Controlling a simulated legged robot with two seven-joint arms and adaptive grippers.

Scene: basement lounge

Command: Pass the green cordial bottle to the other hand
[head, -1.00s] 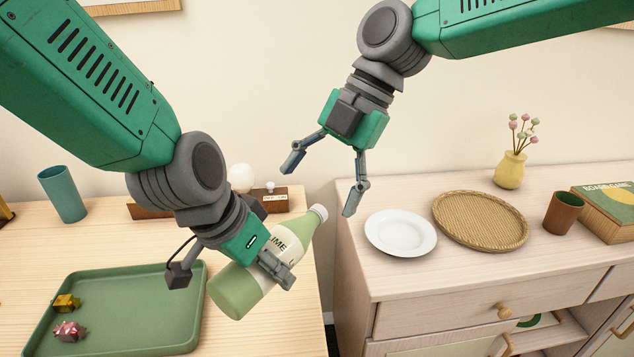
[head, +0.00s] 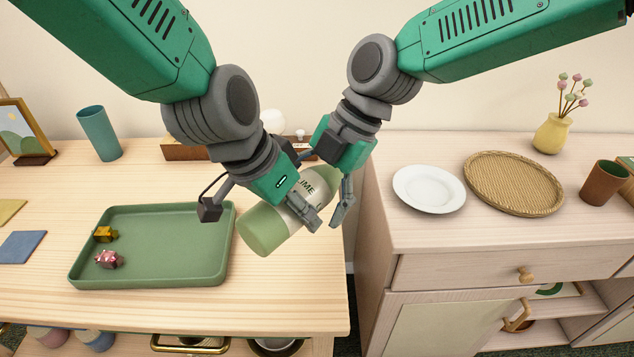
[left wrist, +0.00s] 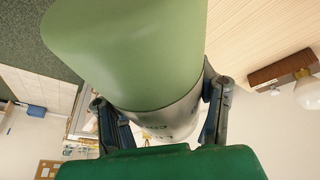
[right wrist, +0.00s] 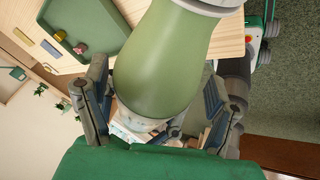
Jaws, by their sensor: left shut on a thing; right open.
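The green cordial bottle (head: 266,230) is held tilted in the air beyond the tray's right side, its base toward the lower left. My left gripper (head: 290,202) is shut on its labelled middle. The left wrist view shows the bottle's green lower body (left wrist: 125,50) between the fingers. My right gripper (head: 323,188) is open at the bottle's upper end. In the right wrist view the green shoulder (right wrist: 165,60) lies between its spread fingers; contact cannot be told. The cap is hidden in the head view.
A green tray (head: 150,277) with two small figures lies on the wooden table. A teal cup (head: 99,134) stands behind it. Right of a gap, a cabinet holds a white plate (head: 429,188), a woven tray (head: 513,183), a brown cup (head: 604,183) and a yellow vase (head: 552,134).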

